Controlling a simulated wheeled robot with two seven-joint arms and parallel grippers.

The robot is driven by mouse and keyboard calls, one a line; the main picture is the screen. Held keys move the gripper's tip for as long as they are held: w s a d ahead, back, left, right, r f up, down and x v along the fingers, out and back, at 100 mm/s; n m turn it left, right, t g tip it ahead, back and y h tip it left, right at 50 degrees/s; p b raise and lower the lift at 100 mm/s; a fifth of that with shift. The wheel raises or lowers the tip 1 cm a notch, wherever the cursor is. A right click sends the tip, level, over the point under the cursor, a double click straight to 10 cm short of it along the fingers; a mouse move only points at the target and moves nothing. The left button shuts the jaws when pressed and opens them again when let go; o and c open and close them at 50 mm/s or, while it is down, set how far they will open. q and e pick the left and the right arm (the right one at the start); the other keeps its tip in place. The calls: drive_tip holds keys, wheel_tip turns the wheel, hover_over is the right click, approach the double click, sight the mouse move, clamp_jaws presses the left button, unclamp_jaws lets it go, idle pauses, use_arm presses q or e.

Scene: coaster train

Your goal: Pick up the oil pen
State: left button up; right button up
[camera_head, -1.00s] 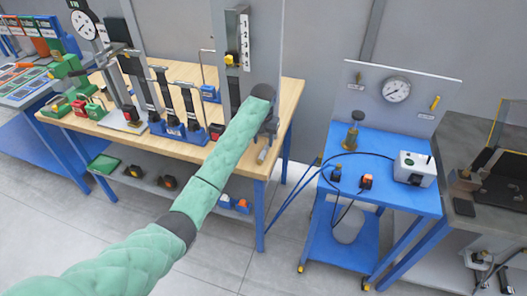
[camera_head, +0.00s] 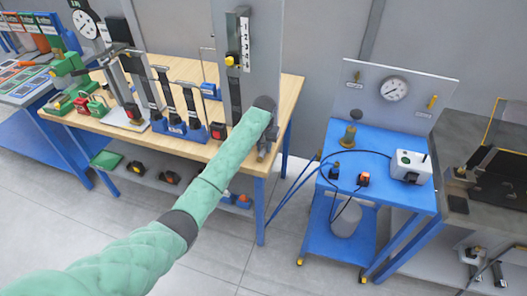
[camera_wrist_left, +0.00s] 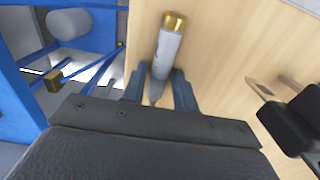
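The oil pen (camera_wrist_left: 168,48) is a silver-grey cylinder with a brass end cap and a narrow tip. In the left wrist view it lies across the light wood tabletop in front of my left gripper (camera_wrist_left: 160,80). Its body runs between the two dark fingers, with the narrow end towards the palm. The fingers are apart, one on each side; I cannot tell whether they touch it. In the head view my left gripper (camera_head: 264,150) is at the right end of the wooden workbench (camera_head: 292,90), mostly hidden by its own wrist. My right gripper is not in view.
A tall grey panel (camera_head: 265,45) stands on the bench just behind the gripper. A blue cart (camera_head: 375,140) with a gauge board (camera_head: 425,90) stands to the right, with a floor gap between. A black object (camera_wrist_left: 295,115) is near the gripper's right.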

use_arm(q)
clamp_jaws()
drive_tip(key=shift+r, duration=0.1)
idle(0.3)
